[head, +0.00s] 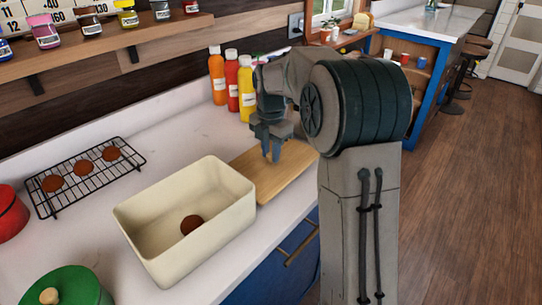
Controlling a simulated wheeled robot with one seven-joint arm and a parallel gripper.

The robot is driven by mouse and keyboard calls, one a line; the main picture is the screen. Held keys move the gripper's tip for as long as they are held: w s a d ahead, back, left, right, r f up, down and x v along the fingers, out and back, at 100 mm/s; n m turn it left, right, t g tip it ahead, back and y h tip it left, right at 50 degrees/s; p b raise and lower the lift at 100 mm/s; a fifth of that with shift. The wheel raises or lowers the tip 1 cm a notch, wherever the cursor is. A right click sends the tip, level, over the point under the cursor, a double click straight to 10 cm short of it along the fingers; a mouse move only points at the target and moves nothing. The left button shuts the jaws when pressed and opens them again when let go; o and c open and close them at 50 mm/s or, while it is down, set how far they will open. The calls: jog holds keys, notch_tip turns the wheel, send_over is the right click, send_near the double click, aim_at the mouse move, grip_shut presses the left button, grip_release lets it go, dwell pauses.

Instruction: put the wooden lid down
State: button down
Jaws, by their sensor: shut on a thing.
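The wooden lid (291,168) is a flat, light brown rectangular board to the right of the cream bin (215,232). It looks level, close to the counter top. I cannot tell whether it rests on the counter or hangs just above it. My gripper (272,155) points down at the middle of the lid and is shut on it. The exact grip point is small and partly hidden by the fingers. The cream bin is open on top, with one round brown cookie (191,224) inside.
A black wire rack (127,167) with several brown cookies lies left of the bin. A red pot (10,215) and a green lid with a knob (75,287) are at the left front. Orange, red and yellow bottles (247,92) stand behind the lid. The counter behind the bin is clear.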

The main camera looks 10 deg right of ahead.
jog(key=shift+f, duration=0.95)
jog(key=shift+f, duration=0.15)
jog(key=c, duration=1.2)
grip_release()
jog(key=shift+c, duration=0.2)
notch_tip(320, 180, up, 12)
jog(key=s+f+m+t, duration=0.1)
jog(key=s+f+m, duration=0.3)
jog(key=s+m, duration=0.8)
jog(key=s+f+m+t, duration=0.1)
jog(key=s+f+m, duration=0.3)
jog(key=s+m, duration=0.9)
jog(key=shift+s+f+t+p, duration=0.2)
jog(key=shift+s+t+p, duration=0.2)
jog(key=shift+s, duration=0.75)
